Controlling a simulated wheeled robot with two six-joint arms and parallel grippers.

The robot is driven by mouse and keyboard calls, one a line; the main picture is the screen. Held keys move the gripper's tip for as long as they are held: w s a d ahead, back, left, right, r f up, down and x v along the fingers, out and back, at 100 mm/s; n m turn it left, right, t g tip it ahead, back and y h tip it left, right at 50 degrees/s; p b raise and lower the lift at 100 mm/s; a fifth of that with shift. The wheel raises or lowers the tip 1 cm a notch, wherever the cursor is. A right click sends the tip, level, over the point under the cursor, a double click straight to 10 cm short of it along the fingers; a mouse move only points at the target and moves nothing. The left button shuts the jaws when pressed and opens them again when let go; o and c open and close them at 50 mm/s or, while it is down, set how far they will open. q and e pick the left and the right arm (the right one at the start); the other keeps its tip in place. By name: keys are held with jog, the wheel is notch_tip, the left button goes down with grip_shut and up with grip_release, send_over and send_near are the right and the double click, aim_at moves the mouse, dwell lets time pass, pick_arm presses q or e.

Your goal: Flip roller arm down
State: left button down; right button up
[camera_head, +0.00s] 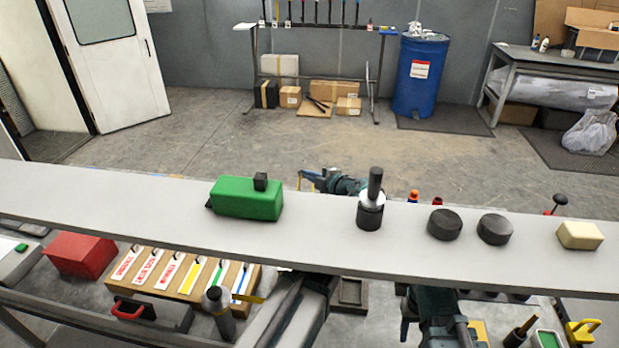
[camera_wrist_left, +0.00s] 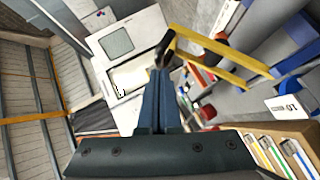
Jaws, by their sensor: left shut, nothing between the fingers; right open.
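My left gripper (camera_head: 313,178) shows small behind the far edge of the grey shelf. In the left wrist view its dark fingers (camera_wrist_left: 166,52) are together. The fingertips are right at one end of a yellow bar (camera_wrist_left: 222,57); I cannot tell whether they touch. The bar seems to be the roller arm, and it slants down to the right there. In the head view a yellow piece (camera_head: 301,181) shows beside the gripper. Where the bar attaches is unclear. My right gripper (camera_head: 432,325) is at the bottom, below the shelf, partly hidden, apparently empty.
The long grey shelf (camera_head: 130,205) crosses the head view and hides much below. It carries a green block (camera_head: 245,200), a dark cylinder with a handle (camera_head: 370,212), black discs (camera_head: 444,224) and a cream block (camera_head: 579,235). A card rack (camera_head: 185,275) stands below.

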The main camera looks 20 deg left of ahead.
pick_arm(q)
jog(key=shift+w+a+r+m+g+h+p, duration=0.15)
jog(key=shift+w+m+g+h+p, duration=0.25)
jog(key=shift+p, duration=0.6)
jog(key=shift+w+f+g+p, duration=0.25)
jog(key=shift+w+g+p, duration=0.15)
jog(key=shift+g, duration=0.1)
jog(key=shift+w+a+f+m+g+h+b, duration=0.15)
jog(key=shift+w+f+m+b, duration=0.05)
jog(key=shift+w+f, duration=0.25)
jog(key=shift+w+a+f+m+g+h+b, duration=0.15)
jog(key=shift+w+f+m, duration=0.05)
jog(key=shift+w+f, duration=0.45)
jog(key=shift+w, duration=0.05)
jog(key=shift+w+a+f+m+g+h, duration=0.15)
jog(key=shift+w+f+m+g+h, duration=0.2)
jog(key=shift+f+g, duration=0.3)
jog(key=shift+w+f+b, duration=0.3)
jog(key=shift+f+b, duration=0.1)
jog(key=shift+f, duration=0.15)
jog(key=shift+r, duration=0.1)
